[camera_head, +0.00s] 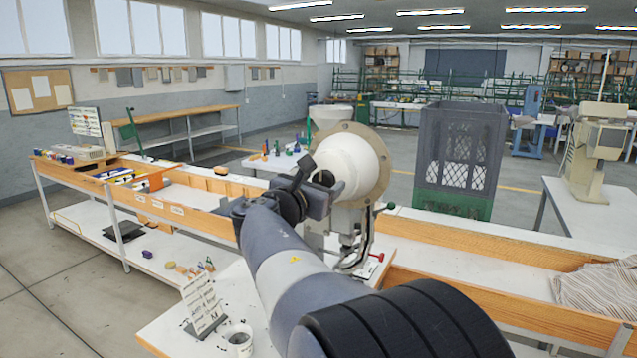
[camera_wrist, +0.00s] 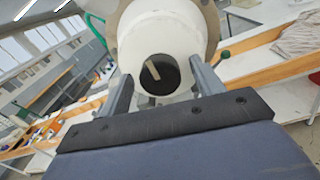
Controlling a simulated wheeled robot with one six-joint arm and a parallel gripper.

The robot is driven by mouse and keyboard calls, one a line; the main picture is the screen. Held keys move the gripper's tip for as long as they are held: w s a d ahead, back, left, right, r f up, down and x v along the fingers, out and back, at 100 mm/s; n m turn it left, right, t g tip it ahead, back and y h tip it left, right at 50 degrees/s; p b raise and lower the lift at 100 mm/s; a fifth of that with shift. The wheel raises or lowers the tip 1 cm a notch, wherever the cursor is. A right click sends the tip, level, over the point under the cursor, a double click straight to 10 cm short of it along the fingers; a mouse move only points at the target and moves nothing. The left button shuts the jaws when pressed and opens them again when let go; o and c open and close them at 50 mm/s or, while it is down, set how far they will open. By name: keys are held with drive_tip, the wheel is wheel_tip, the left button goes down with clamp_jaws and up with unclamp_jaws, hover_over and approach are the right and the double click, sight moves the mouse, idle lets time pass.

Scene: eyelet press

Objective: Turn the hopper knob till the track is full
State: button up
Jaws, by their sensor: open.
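The eyelet press's white hopper drum (camera_head: 355,165) faces my arm, with a tan round flange behind it. In the wrist view, a dark round knob (camera_wrist: 160,75) with a pale bar sits in the white drum's front end (camera_wrist: 160,30). My gripper (camera_wrist: 160,70) is open, with one finger on each side of the knob. I cannot tell whether either finger touches it. In the head view, my gripper (camera_head: 312,184) is at the drum's front and partly hides the knob. Curved metal rails (camera_head: 358,255) run down below the drum; I cannot make out any eyelets in them.
A white funnel (camera_head: 331,115) stands behind the drum. A grey mesh crate (camera_head: 462,150) stands to the right, and striped cloth (camera_head: 600,288) lies at far right. A sign (camera_head: 202,302) and a white cup (camera_head: 238,340) stand on the near table. A red-handled part (camera_head: 377,257) sits beside the press.

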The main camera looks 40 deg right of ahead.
drive_tip(key=c, duration=1)
drive_tip(key=shift+f+b, duration=0.1)
drive_tip(key=shift+b, duration=0.2)
